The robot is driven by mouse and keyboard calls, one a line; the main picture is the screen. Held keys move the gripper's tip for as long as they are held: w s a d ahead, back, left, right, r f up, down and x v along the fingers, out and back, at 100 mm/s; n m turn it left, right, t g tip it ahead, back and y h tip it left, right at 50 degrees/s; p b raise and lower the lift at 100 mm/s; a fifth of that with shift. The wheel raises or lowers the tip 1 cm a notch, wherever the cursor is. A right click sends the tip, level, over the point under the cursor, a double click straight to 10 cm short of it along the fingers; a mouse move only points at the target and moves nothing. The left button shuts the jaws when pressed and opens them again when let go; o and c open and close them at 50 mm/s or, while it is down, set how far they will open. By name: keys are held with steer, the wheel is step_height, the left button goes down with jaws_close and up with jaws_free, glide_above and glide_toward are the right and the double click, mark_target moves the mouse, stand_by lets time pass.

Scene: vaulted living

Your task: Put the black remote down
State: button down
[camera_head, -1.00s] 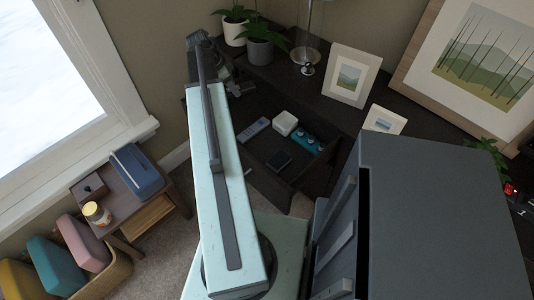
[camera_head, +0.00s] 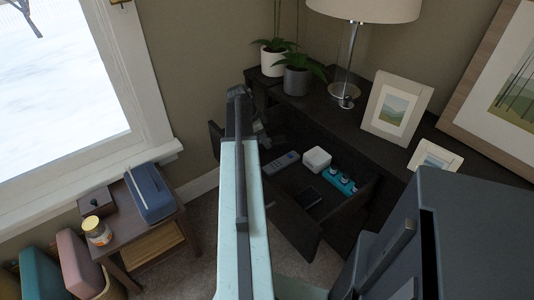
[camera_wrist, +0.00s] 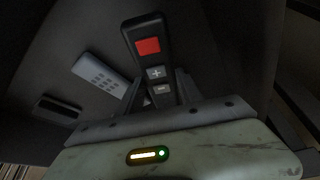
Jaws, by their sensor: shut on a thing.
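In the wrist view the black remote (camera_wrist: 148,42), with a red button and grey plus and minus buttons, sticks up from my gripper (camera_wrist: 158,98). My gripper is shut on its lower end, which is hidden. Behind it is the inside of an open dark drawer, which shows in the head view (camera_head: 290,220). In the head view my arm reaches to the drawer's left end, and the held remote cannot be made out there. I cannot tell whether the remote touches the drawer.
The drawer holds a light grey remote (camera_head: 281,162), a white box (camera_head: 316,159), a teal block with blue knobs (camera_head: 340,182) and a dark flat device (camera_head: 307,198). Plants, a lamp (camera_head: 345,90) and picture frames (camera_head: 397,108) stand above. A small side table (camera_head: 128,224) is at left.

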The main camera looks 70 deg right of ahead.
step_height(320, 180, down, 4)
steer(key=b, duration=0.4)
steer(key=shift+r, duration=0.3)
steer(key=shift+f, duration=0.15)
steer(key=c, duration=0.8)
jaws_free()
steer(key=shift+o, duration=0.2)
